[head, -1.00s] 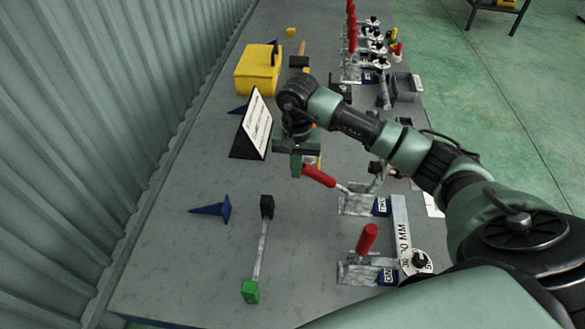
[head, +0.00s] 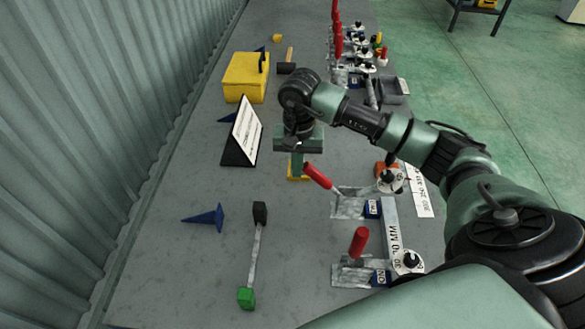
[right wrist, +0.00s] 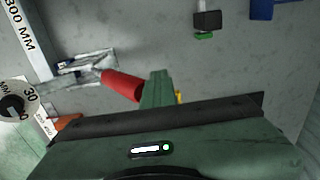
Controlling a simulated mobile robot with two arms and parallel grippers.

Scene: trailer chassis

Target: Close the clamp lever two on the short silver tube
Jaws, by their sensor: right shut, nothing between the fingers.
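A silver tube (head: 391,214) marked in MM lies at the right edge of the bench, between two clamps with red levers. The farther clamp's red lever (head: 318,175) leans left, away from the tube. The nearer clamp's red lever (head: 359,241) stands nearly upright. My right gripper (head: 297,166) points down, shut and empty, just left of the leaning lever's tip. In the right wrist view its green fingers (right wrist: 157,88) are close beside the red lever (right wrist: 122,86); I cannot tell whether they touch. The tube also shows there (right wrist: 27,40). My left gripper is not in view.
A bar with black and green ends (head: 254,255) lies in front. More clamps with red levers (head: 337,40) stand far back. The bench's middle is mostly clear.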

